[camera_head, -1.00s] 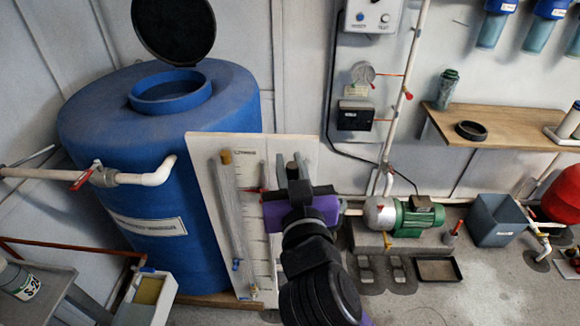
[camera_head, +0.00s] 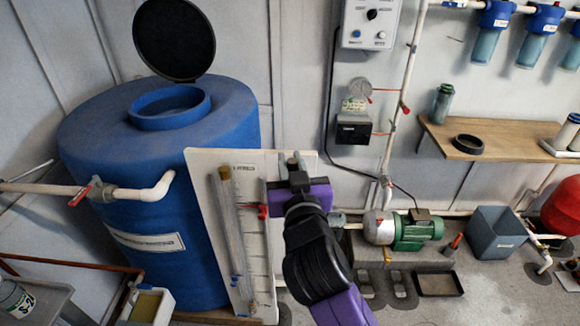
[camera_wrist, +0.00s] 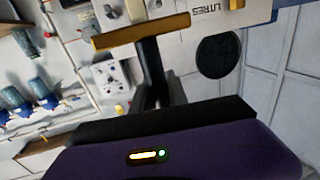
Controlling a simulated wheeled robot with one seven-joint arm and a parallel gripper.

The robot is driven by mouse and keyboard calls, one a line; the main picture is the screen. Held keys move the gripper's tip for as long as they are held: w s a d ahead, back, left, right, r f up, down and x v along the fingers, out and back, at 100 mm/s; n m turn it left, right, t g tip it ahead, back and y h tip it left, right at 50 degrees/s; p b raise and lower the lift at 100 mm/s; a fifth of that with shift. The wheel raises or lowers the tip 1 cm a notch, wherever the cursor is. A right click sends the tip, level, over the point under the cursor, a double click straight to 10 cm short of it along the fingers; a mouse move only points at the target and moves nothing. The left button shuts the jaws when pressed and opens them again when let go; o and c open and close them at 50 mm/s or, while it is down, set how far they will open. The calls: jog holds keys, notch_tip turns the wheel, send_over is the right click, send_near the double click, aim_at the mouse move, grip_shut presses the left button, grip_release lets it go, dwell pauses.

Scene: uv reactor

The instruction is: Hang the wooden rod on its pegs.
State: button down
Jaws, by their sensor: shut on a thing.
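In the wrist view a tan wooden rod (camera_wrist: 140,32) lies crosswise at the tips of my gripper (camera_wrist: 155,45), whose dark fingers are shut on it. In the head view my gripper (camera_head: 292,160) is at the upper right of a white scale board (camera_head: 205,160) in front of the blue tank. The rod does not show clearly there; the gripper seems to hide it. A clear tube with a brown top (camera_head: 224,173) leans along the board's left side. I cannot make out the pegs with certainty.
The blue tank (camera_head: 150,215) stands behind the board. A red pointer or valve (camera_head: 262,211) is on the board. A green pump (camera_head: 415,230), a grey bin (camera_head: 496,233) and a wooden shelf (camera_head: 490,140) are to the right. A control box (camera_head: 371,22) is on the wall.

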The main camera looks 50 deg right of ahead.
jog(key=shift+w+d+f+b, duration=0.15)
jog(key=shift+w+d+f, duration=0.1)
jog(key=shift+w+d, duration=0.5)
jog(key=shift+w+d+f+b, duration=0.15)
jog(key=shift+w+d+f, duration=0.25)
jog(key=shift+d, duration=0.45)
jog(key=shift+w+d+f+b, duration=0.15)
jog(key=shift+w+d, duration=0.6)
jog(key=shift+d, duration=0.05)
jog(key=c, duration=1.2)
grip_release()
jog(key=b, duration=0.2)
send_near(292, 152)
jog(key=shift+a+r, duration=0.25)
jog(key=shift+r, duration=0.7)
